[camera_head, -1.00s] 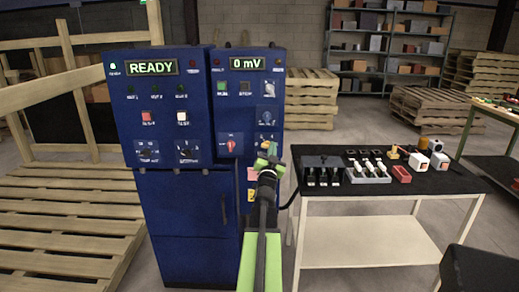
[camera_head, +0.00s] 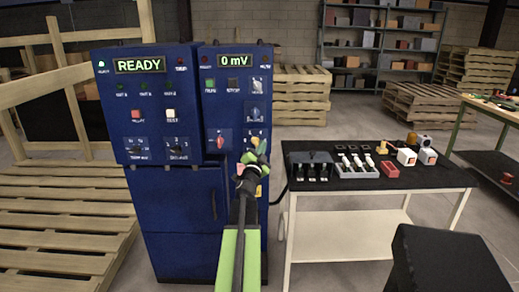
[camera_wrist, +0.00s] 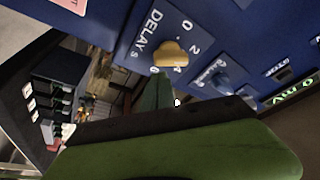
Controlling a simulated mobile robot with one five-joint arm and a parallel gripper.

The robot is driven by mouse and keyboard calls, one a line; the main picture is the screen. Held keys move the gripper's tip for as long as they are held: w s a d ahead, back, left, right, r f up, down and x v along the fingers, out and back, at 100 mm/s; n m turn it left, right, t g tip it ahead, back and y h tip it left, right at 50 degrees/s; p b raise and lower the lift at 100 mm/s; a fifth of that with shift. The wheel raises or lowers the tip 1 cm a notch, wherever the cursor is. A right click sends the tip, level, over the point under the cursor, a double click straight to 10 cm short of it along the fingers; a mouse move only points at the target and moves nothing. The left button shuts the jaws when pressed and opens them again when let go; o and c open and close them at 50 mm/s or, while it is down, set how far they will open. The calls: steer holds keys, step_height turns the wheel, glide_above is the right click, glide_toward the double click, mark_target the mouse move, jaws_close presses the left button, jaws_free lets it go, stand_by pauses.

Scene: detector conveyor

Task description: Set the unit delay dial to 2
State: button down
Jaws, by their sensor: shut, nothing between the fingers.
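The unit delay dial has a yellow knob (camera_wrist: 170,53) on a blue plate lettered "DELAY s" in the wrist view. The digits 0, 2 and 4 show around it, with another mark near 6. I cannot tell for certain which digit the knob points at. In the head view the yellow knob (camera_head: 255,141) sits low on the right blue cabinet, partly behind my gripper. My gripper (camera_head: 262,158) is shut and empty, just in front of and below the dial. In the wrist view the green finger (camera_wrist: 157,92) ends close below the knob; contact is unclear.
A blue knob (camera_wrist: 223,79) sits beside the delay dial. A red knob (camera_head: 221,141) is to its left in the head view. The left cabinet's display (camera_head: 140,65) reads READY; the right display (camera_head: 236,61) reads 0 mV. A black-topped table (camera_head: 440,178) stands at right.

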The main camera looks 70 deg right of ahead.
steer(key=shift+w+a, duration=0.1)
steer(key=shift+w, duration=0.1)
stand_by(0.4)
